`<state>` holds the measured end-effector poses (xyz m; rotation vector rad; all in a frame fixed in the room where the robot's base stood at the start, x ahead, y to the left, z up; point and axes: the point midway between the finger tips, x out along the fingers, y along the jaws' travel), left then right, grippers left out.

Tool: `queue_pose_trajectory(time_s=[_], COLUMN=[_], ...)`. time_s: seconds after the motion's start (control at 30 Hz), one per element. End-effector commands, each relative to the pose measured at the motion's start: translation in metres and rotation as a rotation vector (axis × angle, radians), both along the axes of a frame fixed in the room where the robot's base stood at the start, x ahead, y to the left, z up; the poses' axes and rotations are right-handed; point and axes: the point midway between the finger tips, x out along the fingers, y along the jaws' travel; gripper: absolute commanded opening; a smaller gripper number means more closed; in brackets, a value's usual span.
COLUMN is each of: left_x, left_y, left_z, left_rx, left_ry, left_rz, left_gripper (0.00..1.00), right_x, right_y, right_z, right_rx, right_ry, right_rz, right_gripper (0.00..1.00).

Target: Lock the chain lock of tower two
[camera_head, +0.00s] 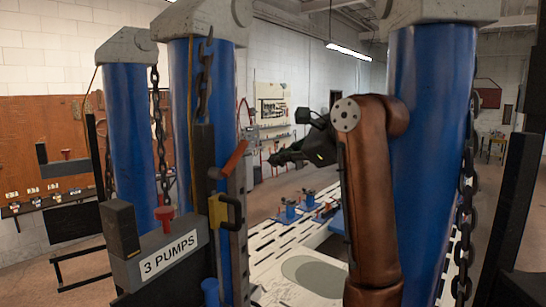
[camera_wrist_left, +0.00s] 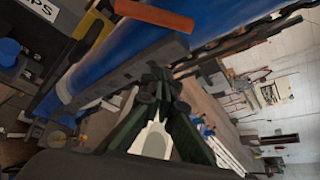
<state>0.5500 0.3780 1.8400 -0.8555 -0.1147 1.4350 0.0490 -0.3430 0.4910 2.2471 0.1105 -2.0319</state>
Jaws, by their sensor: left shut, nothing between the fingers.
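Several blue towers with grey caps stand in the head view; no number shows on them. The middle-left tower (camera_head: 180,120) has a dark chain (camera_head: 205,75) hanging at its top. My right gripper is out of view.
A grey block labelled "3 PUMPS" (camera_head: 168,262) with a red knob (camera_head: 164,213) stands at front left. Another chain (camera_head: 157,135) hangs by the left tower (camera_head: 130,135). A right tower (camera_head: 430,150) stands behind my arm. A slotted pale table (camera_head: 275,245) lies beyond.

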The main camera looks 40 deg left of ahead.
Motion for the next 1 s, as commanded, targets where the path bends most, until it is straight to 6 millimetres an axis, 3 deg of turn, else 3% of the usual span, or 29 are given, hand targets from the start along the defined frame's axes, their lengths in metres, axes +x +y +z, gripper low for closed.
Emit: queue_pose_trajectory(time_s=[0.4, 0.6, 1.0], left_x=[0.013, -0.005, -0.010], left_y=[0.075, 0.076, 0.077], left_z=[-0.032, -0.006, -0.001], left_rx=[-0.001, 0.000, -0.001], left_ry=[-0.001, -0.002, 0.001], left_rz=[0.004, 0.003, 0.003], left_gripper=[0.00, 0.00, 0.00], right_x=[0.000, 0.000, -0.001], right_y=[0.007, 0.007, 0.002], right_z=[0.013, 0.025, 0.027], right_rx=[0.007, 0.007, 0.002], right_ry=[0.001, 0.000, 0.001], right_rz=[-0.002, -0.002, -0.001], right_gripper=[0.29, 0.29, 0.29])
